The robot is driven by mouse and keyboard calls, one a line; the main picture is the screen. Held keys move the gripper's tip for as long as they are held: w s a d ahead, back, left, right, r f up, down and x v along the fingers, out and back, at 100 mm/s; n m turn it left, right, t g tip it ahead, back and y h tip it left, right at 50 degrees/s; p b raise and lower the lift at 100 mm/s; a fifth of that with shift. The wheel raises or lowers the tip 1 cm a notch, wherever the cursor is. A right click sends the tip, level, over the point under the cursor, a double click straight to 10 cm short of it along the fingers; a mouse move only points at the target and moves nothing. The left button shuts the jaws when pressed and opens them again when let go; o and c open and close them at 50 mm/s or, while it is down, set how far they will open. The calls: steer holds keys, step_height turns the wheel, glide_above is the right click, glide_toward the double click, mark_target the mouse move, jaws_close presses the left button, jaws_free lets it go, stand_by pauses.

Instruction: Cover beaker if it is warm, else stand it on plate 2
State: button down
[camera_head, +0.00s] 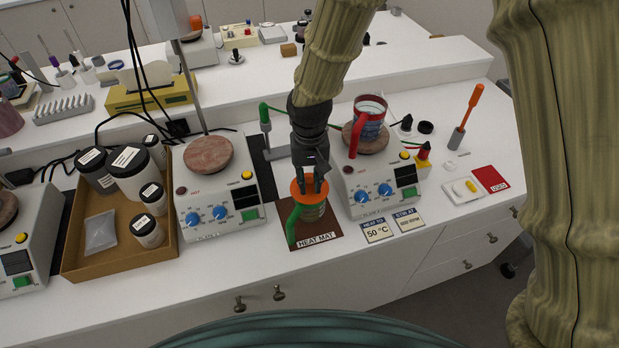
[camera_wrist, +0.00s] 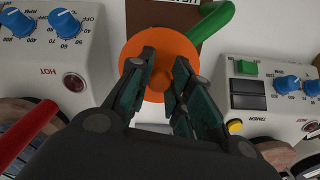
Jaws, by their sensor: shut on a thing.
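My gripper (camera_head: 312,184) is shut on the knob of an orange lid (camera_wrist: 180,48). The lid is over a glass beaker with a green handle (camera_head: 292,224), which stands upright on the brown heat mat (camera_head: 318,241). Whether the lid rests fully on the rim I cannot tell. A second beaker (camera_head: 369,122), with red rim and handle and bluish contents, stands on the right hot plate (camera_head: 352,182). The left hot plate (camera_head: 216,193) has a bare round top. Each has a "HOT" lamp; the right one's lamp (camera_wrist: 73,82) looks dark red. The plate numbers are not readable.
A brown tray (camera_head: 120,262) of jars stands left, beside another hot plate (camera_head: 30,247). Cards reading "HEAT TO 50 °C" (camera_head: 377,231) and "STIR AT" (camera_head: 408,220) lie right of the mat. A red card (camera_head: 490,179) and orange-handled tool (camera_head: 470,105) are farther right.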

mark_target(309, 181)
steer(key=shift+f, duration=0.15)
steer(key=c, duration=1.2)
jaws_free()
steer(key=shift+c, duration=0.2)
steer(key=shift+r+p, duration=2.4)
steer(key=shift+r, duration=0.65)
steer(key=shift+f, duration=0.1)
